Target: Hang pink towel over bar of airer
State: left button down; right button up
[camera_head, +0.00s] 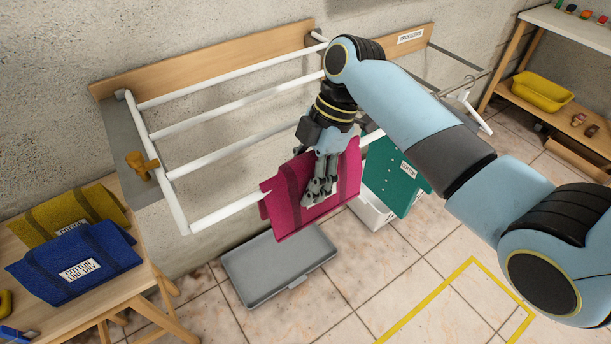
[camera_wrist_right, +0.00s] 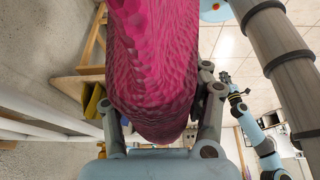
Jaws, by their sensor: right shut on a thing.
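The pink towel (camera_head: 290,188) is at the airer's front white bar (camera_head: 225,212), its upper part level with the bar and its lower part hanging in front. The bar shows on both sides of it; whether cloth lies behind the bar is hidden. My right gripper (camera_head: 318,192) points down and is shut on the towel. In the right wrist view the towel (camera_wrist_right: 152,70) bulges between the fingers of the right gripper (camera_wrist_right: 160,110). My left gripper (camera_wrist_right: 226,78) shows small in the right wrist view, too small to tell its jaws.
A grey tray (camera_head: 280,262) lies on the floor below. Blue (camera_head: 75,268) and yellow (camera_head: 60,215) towels lie on the wooden bench at left. An orange knob (camera_head: 140,164) sits on the airer's left side.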

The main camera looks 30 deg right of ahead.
aim_at(309, 157)
jog(key=shift+p, duration=0.35)
dwell(0.5)
jog(key=shift+f, duration=0.25)
jog(key=shift+f+b, duration=0.35)
jog(key=shift+f, duration=0.1)
jog(key=o, duration=1.9)
notch_tip(309, 157, up, 5)
jog(key=p, duration=0.5)
jog(key=shift+r, duration=0.1)
